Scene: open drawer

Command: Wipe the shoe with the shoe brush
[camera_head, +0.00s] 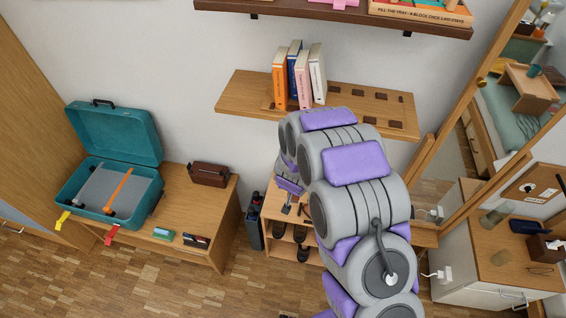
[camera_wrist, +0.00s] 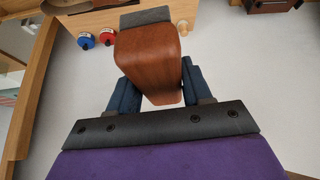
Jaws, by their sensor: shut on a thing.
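The shoe brush (camera_wrist: 148,55), a brown wooden block with a dark grey end, fills the middle of the wrist view. My gripper (camera_wrist: 154,84) is shut on it, with one dark finger on each side. In the head view my gripper (camera_head: 289,188) is small and partly hidden by my arm, in front of the wooden shoe rack (camera_head: 272,207). Dark shoes (camera_head: 303,253) sit low in that rack. A brown shape (camera_wrist: 85,5), cut off by the top edge of the wrist view, lies on a wooden surface; I cannot tell if it is a shoe.
A blue tin (camera_wrist: 86,41) and a red tin (camera_wrist: 107,37) show left of the brush. A wall shelf with books (camera_head: 240,92) hangs above the rack. A bench (camera_head: 215,225) with an open teal case (camera_head: 115,135) stands left, a mirror (camera_head: 450,160) right. Floor at front left is clear.

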